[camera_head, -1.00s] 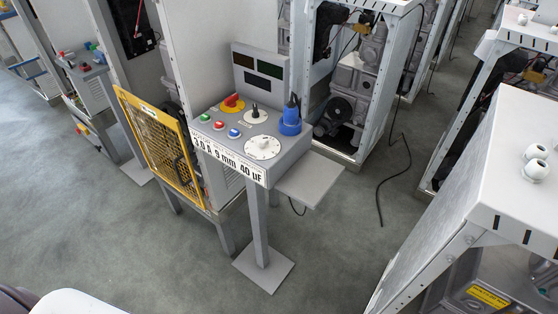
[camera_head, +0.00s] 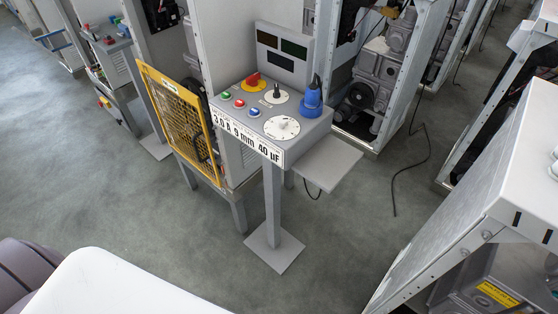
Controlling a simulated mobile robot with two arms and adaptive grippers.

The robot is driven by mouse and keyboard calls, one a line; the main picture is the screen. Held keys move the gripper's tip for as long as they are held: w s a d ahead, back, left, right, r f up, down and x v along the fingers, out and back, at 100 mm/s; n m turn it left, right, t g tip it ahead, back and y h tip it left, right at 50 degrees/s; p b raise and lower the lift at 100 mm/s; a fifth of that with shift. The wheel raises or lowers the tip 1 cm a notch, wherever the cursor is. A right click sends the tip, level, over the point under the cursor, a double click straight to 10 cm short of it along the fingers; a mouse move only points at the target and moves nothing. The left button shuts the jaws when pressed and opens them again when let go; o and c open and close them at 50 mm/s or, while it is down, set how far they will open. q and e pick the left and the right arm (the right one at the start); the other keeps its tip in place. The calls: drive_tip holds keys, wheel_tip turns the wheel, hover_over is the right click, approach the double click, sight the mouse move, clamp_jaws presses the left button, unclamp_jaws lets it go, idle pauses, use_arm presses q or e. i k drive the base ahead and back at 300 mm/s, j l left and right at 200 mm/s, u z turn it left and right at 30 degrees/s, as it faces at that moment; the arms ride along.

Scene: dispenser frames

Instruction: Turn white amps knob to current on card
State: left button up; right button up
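The white amps knob (camera_head: 282,127) is a large round white dial on the front right of the sloped control panel (camera_head: 256,120). The card (camera_head: 247,140) is a white strip along the panel's front edge and reads 3.0 A, 9 mm, 40 µF. A smaller white dial with a black handle (camera_head: 276,93) sits behind the white knob. The dial's pointer setting is too small to read. Neither gripper is in view.
A blue plug (camera_head: 312,98) stands on the panel's right, and a grey shelf (camera_head: 329,164) juts out below it. A yellow mesh guard (camera_head: 176,117) stands left. A white cabinet (camera_head: 490,190) is at right. Floor in front of the panel's post (camera_head: 271,205) is open.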

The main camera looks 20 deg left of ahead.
sight(281, 121)
drive_tip(key=j+u, duration=0.1)
drive_tip(key=j, duration=0.45)
drive_tip(key=i+j+u, duration=0.1)
drive_tip(key=j, duration=0.4)
drive_tip(key=i+j+u, duration=0.15)
drive_tip(key=j, duration=0.35)
